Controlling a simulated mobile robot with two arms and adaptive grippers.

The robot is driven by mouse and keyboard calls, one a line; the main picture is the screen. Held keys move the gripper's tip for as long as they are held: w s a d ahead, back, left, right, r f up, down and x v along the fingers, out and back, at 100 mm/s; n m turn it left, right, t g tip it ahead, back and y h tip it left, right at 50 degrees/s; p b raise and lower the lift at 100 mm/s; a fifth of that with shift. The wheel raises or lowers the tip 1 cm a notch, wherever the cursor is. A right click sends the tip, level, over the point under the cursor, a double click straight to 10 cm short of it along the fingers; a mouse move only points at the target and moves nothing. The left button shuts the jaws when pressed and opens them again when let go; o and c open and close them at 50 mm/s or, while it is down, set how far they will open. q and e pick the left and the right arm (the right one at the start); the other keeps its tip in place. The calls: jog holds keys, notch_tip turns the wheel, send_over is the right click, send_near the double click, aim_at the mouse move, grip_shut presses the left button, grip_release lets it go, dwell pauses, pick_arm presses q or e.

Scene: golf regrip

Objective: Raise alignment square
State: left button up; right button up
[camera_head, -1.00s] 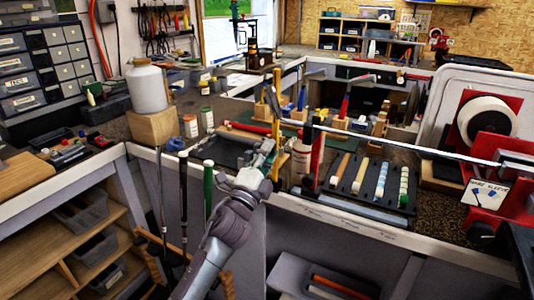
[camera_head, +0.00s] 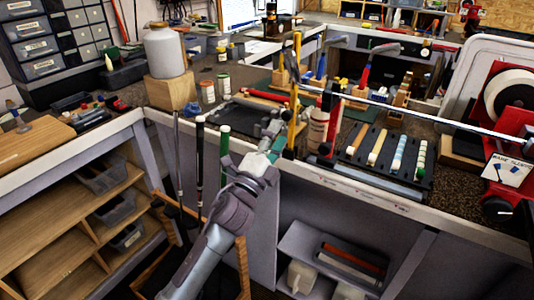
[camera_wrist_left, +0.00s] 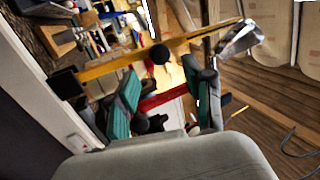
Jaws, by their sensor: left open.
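A yellow upright bar (camera_head: 295,92) with dark ends stands at the bench's front edge, with a red upright bar (camera_head: 325,125) to its right. I take these to be parts of the alignment square; how they join is not clear. My left gripper (camera_head: 274,143) is just left of the yellow bar's lower part. In the left wrist view the gripper (camera_wrist_left: 161,70) has its teal-padded fingers apart. The yellow bar (camera_wrist_left: 105,67) crosses beyond the fingertips, and a red bar (camera_wrist_left: 162,99) shows between the fingers. I cannot tell whether they touch. My right gripper is not seen.
A long club shaft (camera_head: 420,112) runs across above the bench, and a club head (camera_wrist_left: 238,40) is close to the yellow bar. A grip rack (camera_head: 432,170) lies to the right. Clubs (camera_head: 199,165) stand left of my arm. Shelves (camera_head: 70,235) fill the lower left.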

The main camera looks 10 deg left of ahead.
pick_arm(q)
jog(key=v, duration=0.6)
jog(key=shift+s+f, duration=0.2)
jog(key=shift+s, duration=0.15)
